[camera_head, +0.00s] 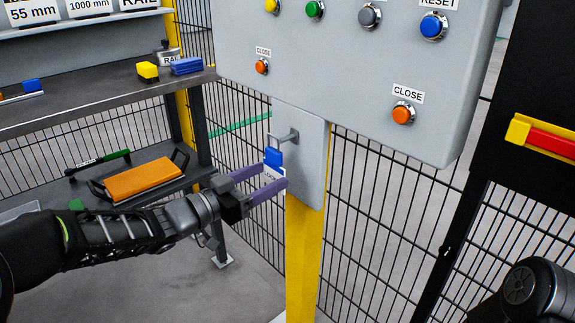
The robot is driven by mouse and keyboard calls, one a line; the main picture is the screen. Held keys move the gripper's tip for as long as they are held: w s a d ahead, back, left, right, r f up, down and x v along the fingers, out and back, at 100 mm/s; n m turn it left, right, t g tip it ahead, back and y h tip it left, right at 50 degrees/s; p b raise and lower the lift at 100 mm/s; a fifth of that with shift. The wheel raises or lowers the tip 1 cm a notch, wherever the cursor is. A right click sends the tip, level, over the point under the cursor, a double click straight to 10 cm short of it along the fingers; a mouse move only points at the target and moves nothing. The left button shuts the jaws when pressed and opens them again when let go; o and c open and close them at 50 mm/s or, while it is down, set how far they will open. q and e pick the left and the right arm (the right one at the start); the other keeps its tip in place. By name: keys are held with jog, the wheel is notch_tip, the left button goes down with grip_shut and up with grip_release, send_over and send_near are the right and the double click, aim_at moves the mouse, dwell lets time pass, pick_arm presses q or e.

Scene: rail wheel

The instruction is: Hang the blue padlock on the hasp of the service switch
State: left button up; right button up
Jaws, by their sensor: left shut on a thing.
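The blue padlock (273,156) is between the purple fingers of my left gripper (272,174), which is shut on it. A white tag with lettering shows on the padlock's lower part, partly hidden by the fingers. The padlock is roughly upright. The metal hasp (286,137) sticks out from the grey plate (308,160) of the service switch, just above and right of the padlock. The padlock's shackle shows at the hasp's left end; I cannot tell whether it passes around the hasp or is only beside it. My right gripper is out of view.
A grey panel with buttons (350,70) hangs above the hasp on a yellow post (303,260). Wire mesh fence (370,230) stands behind. At left, a shelf (90,95) holds small blocks, and an orange-topped tray (143,180) lies lower.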

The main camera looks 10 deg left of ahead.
pick_arm(q)
jog(key=shift+p+v, duration=0.65)
jog(key=shift+v, duration=0.8)
jog(key=shift+s+a, duration=0.15)
jog(key=shift+s, duration=0.1)
dwell(0.4)
